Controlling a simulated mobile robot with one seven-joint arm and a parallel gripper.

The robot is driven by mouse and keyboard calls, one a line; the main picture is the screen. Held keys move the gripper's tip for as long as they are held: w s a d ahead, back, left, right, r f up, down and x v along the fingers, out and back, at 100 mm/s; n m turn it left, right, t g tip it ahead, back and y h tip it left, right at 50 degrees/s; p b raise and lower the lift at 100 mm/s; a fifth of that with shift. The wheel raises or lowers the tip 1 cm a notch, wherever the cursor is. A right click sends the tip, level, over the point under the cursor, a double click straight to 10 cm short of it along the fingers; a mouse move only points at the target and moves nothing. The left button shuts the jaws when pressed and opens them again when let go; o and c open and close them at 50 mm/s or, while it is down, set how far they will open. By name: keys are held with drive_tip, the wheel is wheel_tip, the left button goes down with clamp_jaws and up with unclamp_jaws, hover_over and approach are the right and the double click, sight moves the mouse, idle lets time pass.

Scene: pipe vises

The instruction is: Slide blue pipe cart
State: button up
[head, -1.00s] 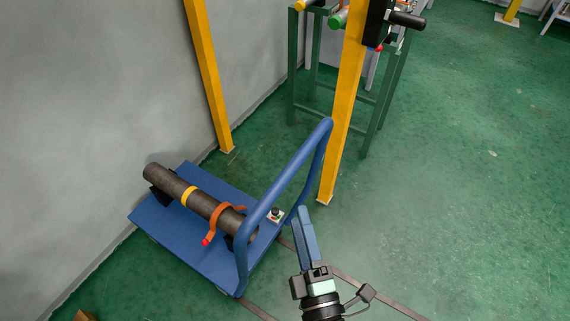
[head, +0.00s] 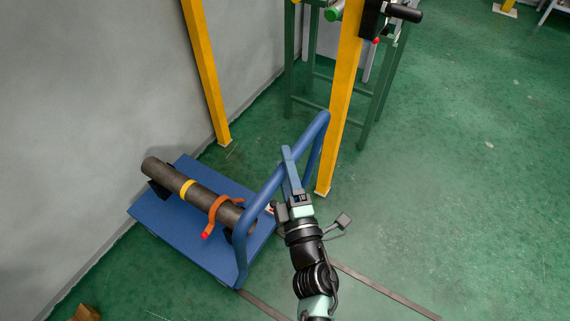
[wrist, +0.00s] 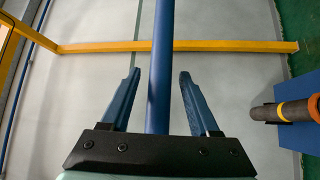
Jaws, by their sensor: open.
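The blue pipe cart (head: 160,222) stands on the green floor beside the grey wall. It carries a dark pipe (head: 208,200) with a yellow band and an orange strap. Its blue tubular handle (head: 270,187) rises on the right side. My gripper (head: 287,153) is at the upper part of the handle in the head view. In the wrist view the handle bar (wrist: 160,75) runs between the two blue fingers of my open gripper (wrist: 158,85), with gaps on both sides. The pipe end (wrist: 282,112) also shows at the right of the wrist view.
A yellow post (head: 342,110) stands just beyond the handle, and another yellow post (head: 205,75) stands near the wall. A green frame stand (head: 375,100) is behind. The floor at right is clear. A brown box (head: 86,313) lies at bottom left.

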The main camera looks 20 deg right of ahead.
clamp_jaws()
idle(1.3)
